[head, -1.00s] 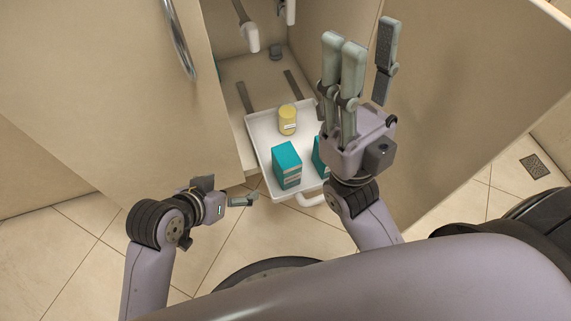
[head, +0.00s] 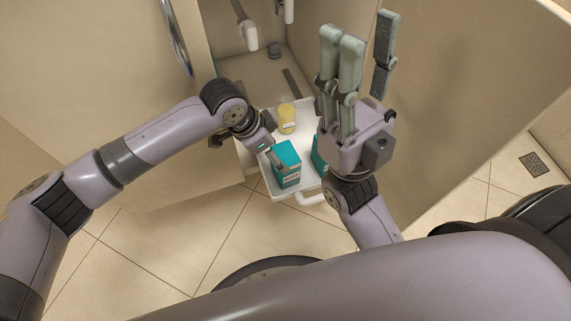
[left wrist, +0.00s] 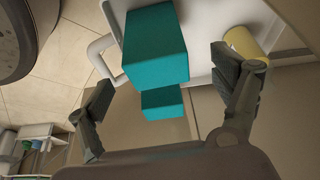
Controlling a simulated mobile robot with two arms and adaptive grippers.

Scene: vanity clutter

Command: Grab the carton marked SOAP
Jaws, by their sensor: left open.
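A teal carton (head: 286,165) with a pale label stands upright in the tray (head: 264,173); the label is too small to read. A second teal carton (head: 318,158) stands to its right, partly hidden by my right gripper (head: 360,45), which is open, empty and raised. My left gripper (head: 272,148) is open beside the left carton, one finger showing close to its near side. In the left wrist view the larger teal carton (left wrist: 155,45) lies between and beyond the spread fingers (left wrist: 165,78), with the other carton (left wrist: 162,104) below it. I cannot tell any contact.
A yellow jar (head: 287,118) stands at the back of the tray, near my left gripper. A white tray handle (head: 311,198) projects in front.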

